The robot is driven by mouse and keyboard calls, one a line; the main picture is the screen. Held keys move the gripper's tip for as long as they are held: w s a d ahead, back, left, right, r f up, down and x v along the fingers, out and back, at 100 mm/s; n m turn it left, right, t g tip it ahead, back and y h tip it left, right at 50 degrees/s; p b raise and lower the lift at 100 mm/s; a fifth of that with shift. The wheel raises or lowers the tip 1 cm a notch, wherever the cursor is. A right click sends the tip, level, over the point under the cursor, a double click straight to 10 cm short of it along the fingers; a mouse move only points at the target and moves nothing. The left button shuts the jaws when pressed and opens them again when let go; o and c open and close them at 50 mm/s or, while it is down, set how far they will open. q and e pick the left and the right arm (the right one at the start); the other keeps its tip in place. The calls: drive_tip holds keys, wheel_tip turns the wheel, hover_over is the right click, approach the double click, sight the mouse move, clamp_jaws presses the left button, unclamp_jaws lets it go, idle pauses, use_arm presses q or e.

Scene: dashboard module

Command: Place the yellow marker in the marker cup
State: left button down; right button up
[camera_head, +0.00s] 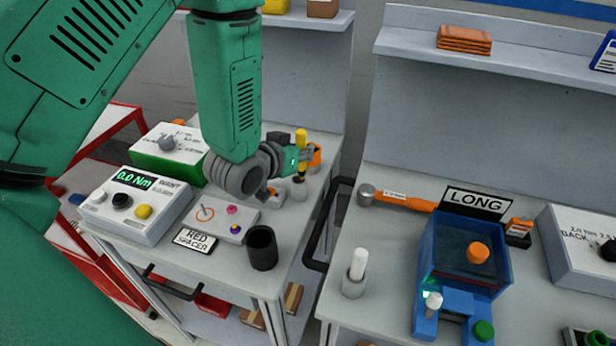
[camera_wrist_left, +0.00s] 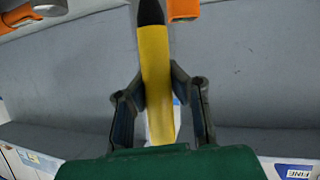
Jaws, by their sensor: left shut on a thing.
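The yellow marker (camera_head: 301,137) stands roughly upright at the back right of the left cart, its dark tip pointing down. My left gripper (camera_head: 303,158) is shut on it. In the left wrist view the yellow body (camera_wrist_left: 156,80) with its black end lies between the two fingers (camera_wrist_left: 160,105). A small pale round holder (camera_head: 298,191) is just below the marker; I cannot tell whether they touch. The black marker cup (camera_head: 262,248) stands open at the cart's front right, nearer the camera and apart from the gripper. My right gripper is not in view.
A panel with knobs (camera_head: 222,220), a "RED SPACER" label (camera_head: 195,240) and a 0.0 Nm box (camera_head: 135,205) lie left of the cup.

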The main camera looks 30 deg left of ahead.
sight(300, 169)
use_arm(q)
drive_tip(key=shift+w+f, duration=0.2)
drive_tip(key=shift+f, duration=0.85)
drive_tip(key=f, duration=0.1)
drive_tip(key=a+f, duration=0.1)
drive_tip(key=f, duration=0.2)
drive_tip(key=shift+s+a+f, duration=0.1)
drive_tip(key=shift+s+a, duration=0.05)
drive_tip(key=shift+a, duration=0.1)
drive_tip(key=shift+d, duration=0.4)
drive_tip(key=c, duration=1.7)
unclamp_jaws()
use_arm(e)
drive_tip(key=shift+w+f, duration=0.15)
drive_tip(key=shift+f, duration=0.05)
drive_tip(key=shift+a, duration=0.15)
use_arm(q)
drive_tip(key=shift+a, duration=0.2)
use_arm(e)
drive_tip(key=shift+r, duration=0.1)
